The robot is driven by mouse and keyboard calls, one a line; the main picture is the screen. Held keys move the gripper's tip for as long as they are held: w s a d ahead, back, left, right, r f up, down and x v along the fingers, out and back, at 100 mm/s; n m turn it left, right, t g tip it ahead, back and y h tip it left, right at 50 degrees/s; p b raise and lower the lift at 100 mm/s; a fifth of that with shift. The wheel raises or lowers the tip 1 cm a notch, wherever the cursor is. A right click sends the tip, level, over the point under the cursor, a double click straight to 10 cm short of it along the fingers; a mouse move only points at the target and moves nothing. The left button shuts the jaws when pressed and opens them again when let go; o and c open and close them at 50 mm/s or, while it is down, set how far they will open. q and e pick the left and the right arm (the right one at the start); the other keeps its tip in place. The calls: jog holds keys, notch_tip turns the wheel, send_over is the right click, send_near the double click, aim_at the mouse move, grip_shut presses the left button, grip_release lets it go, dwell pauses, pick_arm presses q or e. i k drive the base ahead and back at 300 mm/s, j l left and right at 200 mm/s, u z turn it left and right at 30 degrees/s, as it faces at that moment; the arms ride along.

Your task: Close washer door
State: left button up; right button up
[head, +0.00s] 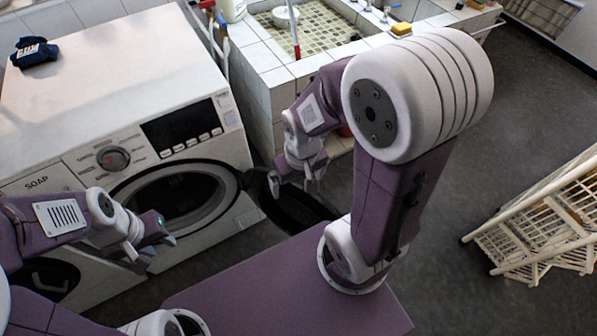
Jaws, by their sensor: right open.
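The white washer (145,100) stands at the left with its round dark drum opening (182,195) showing. Its dark round door (292,207) stands open, swung out to the right of the opening. My right gripper (294,184) is open and points down over the door's upper edge. Whether it touches the door cannot be told. My right arm and the purple surface below hide part of the door.
A tiled sink counter (262,75) stands right of the washer. A second machine (45,280) is partly visible at the lower left. A dark blue cloth (34,52) lies on the washer. A white rack (545,215) stands at the right. The floor between is clear.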

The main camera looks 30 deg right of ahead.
aim_at(296, 211)
jog(key=l+u, duration=0.25)
jog(key=l, duration=0.15)
jog(key=l+u, duration=0.2)
jog(key=l, duration=0.25)
jog(key=k+l+u, duration=0.1)
jog(key=l+u, duration=0.15)
jog(key=l, duration=0.15)
jog(key=k+l+u, duration=0.2)
jog(key=l, duration=0.2)
jog(key=l+u, duration=0.25)
jog(key=l, duration=0.15)
jog(key=k+l+u, duration=0.45)
jog(key=l, duration=0.2)
jog(key=j+z, duration=0.15)
jog(key=z, duration=0.3)
jog(key=k+z, duration=0.15)
jog(key=z, duration=0.3)
jog(key=k+j+z, duration=0.1)
jog(key=z, duration=0.35)
